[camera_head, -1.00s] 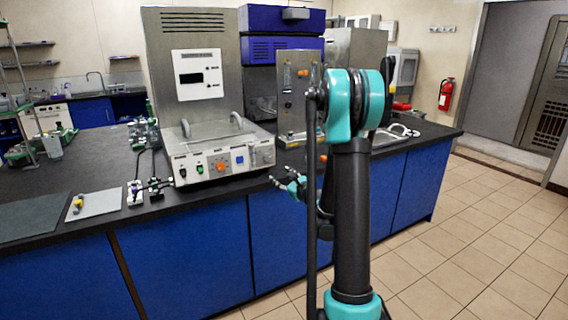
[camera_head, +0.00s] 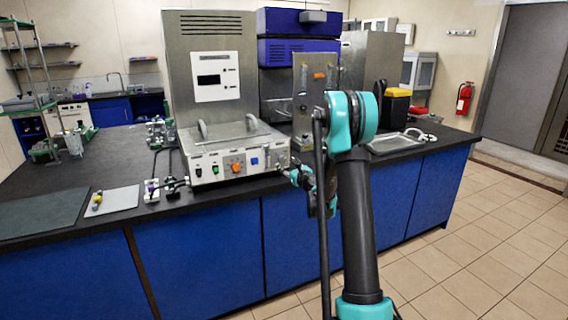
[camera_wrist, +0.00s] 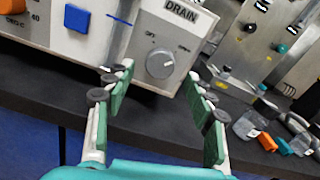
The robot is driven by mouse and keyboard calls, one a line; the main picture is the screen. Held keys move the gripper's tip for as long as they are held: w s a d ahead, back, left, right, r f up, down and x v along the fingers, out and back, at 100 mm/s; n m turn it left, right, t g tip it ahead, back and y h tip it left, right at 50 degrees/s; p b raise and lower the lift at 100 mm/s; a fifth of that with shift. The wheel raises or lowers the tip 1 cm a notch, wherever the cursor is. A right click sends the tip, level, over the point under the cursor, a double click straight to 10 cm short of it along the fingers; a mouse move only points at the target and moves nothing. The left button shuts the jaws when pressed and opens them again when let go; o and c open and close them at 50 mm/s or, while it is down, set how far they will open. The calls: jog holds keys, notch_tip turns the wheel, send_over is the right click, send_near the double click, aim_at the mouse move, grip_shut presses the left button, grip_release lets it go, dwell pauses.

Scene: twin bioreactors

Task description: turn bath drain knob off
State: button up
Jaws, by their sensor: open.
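The drain knob (camera_wrist: 160,64) is a round grey dial on a light panel under the label "DRAIN" in the wrist view, with small markings to its left and right. It sits on the right end of the bath's front panel (camera_head: 208,169). My gripper (camera_wrist: 158,82) is open and empty. Its green-padded fingers stand apart, and the knob shows between and just beyond the fingertips, with no visible contact. In the head view my gripper (camera_head: 297,174) is at the right front corner of the bath and hides the knob there.
A blue square button (camera_wrist: 76,18) is left of the drain panel. To the right stand a steel panel (camera_wrist: 245,40) with fittings and several small bottles (camera_wrist: 250,124). The black bench top (camera_wrist: 40,50) runs below the bath front.

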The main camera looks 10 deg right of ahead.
aim_at(283, 161)
jog(key=shift+x, duration=1.75)
jog(key=shift+c, duration=0.5)
jog(key=c, duration=1)
jog(key=shift+c, duration=0.2)
